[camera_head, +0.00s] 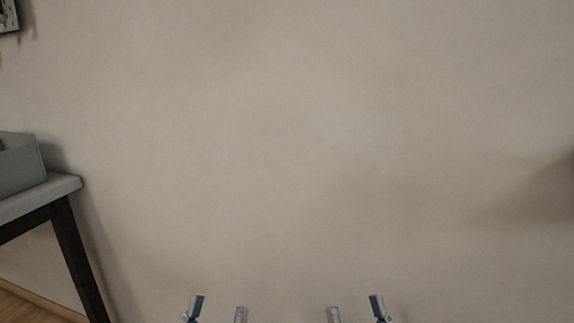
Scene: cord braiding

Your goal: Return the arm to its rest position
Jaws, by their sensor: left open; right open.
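My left gripper (217,309) shows at the bottom edge of the head view, left of the middle. Only its two fingertips are in the picture, apart from each other, with nothing between them. My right gripper (355,308) shows at the bottom edge, right of the middle. Its two fingertips are also apart and empty. The two grippers are side by side at about the same height. The rest of both arms is below the picture. No cord is in view.
A plain beige wall (300,150) fills most of the view. At the left, a table (66,184) with a pale top and dark legs carries a grey box (20,168). A picture frame (8,17) hangs at the top left. Wooden floor (25,305) shows at the bottom left.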

